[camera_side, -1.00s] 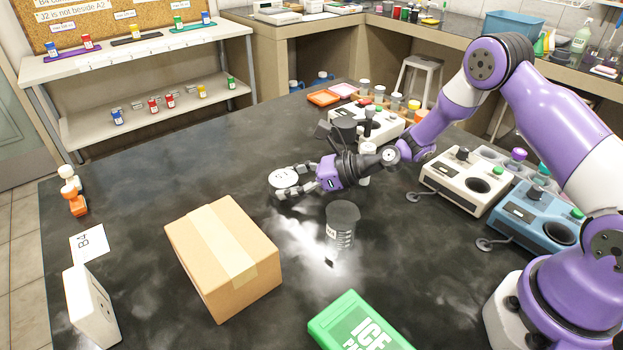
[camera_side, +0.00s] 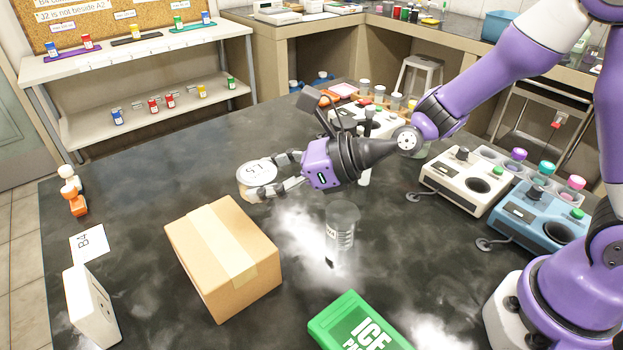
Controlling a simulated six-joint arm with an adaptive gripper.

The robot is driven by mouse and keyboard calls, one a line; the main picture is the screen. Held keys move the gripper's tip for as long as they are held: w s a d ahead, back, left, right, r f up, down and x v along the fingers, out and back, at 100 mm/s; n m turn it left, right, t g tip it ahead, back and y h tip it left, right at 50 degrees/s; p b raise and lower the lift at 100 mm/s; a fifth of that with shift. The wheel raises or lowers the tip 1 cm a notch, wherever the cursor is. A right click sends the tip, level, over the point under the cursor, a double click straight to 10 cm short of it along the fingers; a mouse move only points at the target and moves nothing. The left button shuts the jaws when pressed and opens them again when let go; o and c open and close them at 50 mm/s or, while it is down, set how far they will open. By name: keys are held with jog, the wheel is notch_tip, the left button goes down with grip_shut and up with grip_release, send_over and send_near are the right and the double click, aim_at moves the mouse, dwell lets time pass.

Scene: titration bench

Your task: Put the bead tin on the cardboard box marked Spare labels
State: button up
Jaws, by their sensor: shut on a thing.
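No writing on the box is readable from here. The tin is apart from the box in the picture.
A clear beaker (camera_side: 342,226) stands right of the box. A green ice pack (camera_side: 358,325) lies in front. A white block (camera_side: 90,305) and a B4 card (camera_side: 88,243) are at left. A cream device (camera_side: 463,182) and a blue device (camera_side: 535,215) stand at right.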

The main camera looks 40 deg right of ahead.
jog(key=s+a+r+n+g+y, duration=0.4)
jog(key=s+a+r, duration=0.4)
jog(key=s+a, duration=0.4)
send_over(230, 235)
jog(key=shift+n+g+h, duration=0.3)
jog(key=shift+n+h, duration=0.1)
notch_tip(230, 235, down, 6)
jog(key=shift+f, duration=2.2)
jog(key=shift+f, duration=0.15)
jog(key=o, duration=1.1)
jog(key=shift+o, duration=0.2)
